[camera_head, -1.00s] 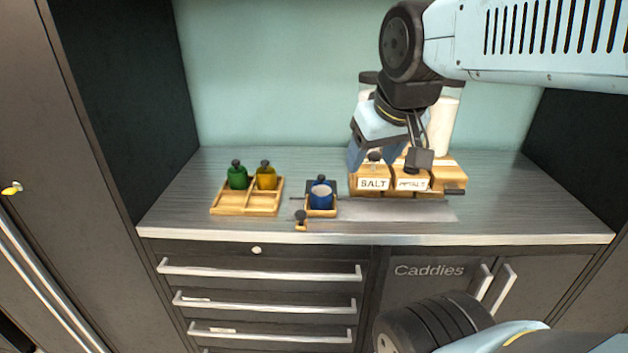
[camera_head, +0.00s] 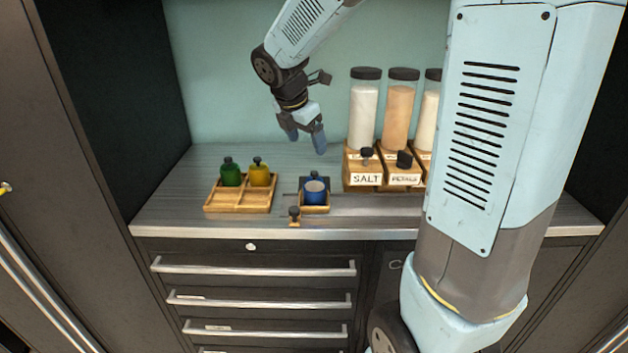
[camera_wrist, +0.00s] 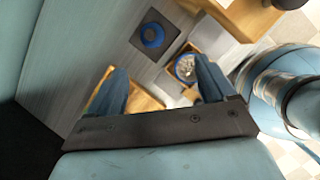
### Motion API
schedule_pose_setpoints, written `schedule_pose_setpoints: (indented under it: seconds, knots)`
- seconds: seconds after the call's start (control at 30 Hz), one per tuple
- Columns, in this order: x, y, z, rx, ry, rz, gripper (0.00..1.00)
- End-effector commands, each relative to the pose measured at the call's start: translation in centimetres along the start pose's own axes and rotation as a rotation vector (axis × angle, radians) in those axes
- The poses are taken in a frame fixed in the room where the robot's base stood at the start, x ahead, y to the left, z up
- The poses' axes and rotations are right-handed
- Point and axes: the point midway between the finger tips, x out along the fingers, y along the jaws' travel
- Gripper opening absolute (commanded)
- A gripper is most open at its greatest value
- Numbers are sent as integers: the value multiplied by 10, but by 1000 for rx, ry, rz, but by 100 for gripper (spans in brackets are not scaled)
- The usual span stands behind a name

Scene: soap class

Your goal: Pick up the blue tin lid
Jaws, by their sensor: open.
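The blue tin lid (camera_wrist: 145,36) shows in the wrist view as a blue disc with a dark centre, lying on a dark square pad (camera_wrist: 137,43). In the head view the lid is hard to make out behind the blue tin (camera_head: 315,194). That tin stands open with pale contents in a small wooden tray, and it also shows in the wrist view (camera_wrist: 184,67). My gripper (camera_head: 306,144) is open and empty, pointing down above the counter, behind and above the tin. In the wrist view its fingers (camera_wrist: 161,67) are spread, with the lid beyond the tips.
A wooden tray (camera_head: 240,208) with a green bottle (camera_head: 231,174) and a yellow bottle (camera_head: 260,175) stands left. Tall jars (camera_head: 363,115) and wooden boxes labelled SALT (camera_head: 366,180) and PETALS (camera_head: 404,180) stand right.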

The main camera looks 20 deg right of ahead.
Motion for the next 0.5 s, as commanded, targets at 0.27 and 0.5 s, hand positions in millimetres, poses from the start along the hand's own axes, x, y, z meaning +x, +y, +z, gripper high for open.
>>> schedule_pose_setpoints:
  seconds: [0.27, 0.5]
  knots:
    - [22, 15, -2, -150, -2, -14, 84]
    - [62, 14, -3, -151, -1, -14, 84]
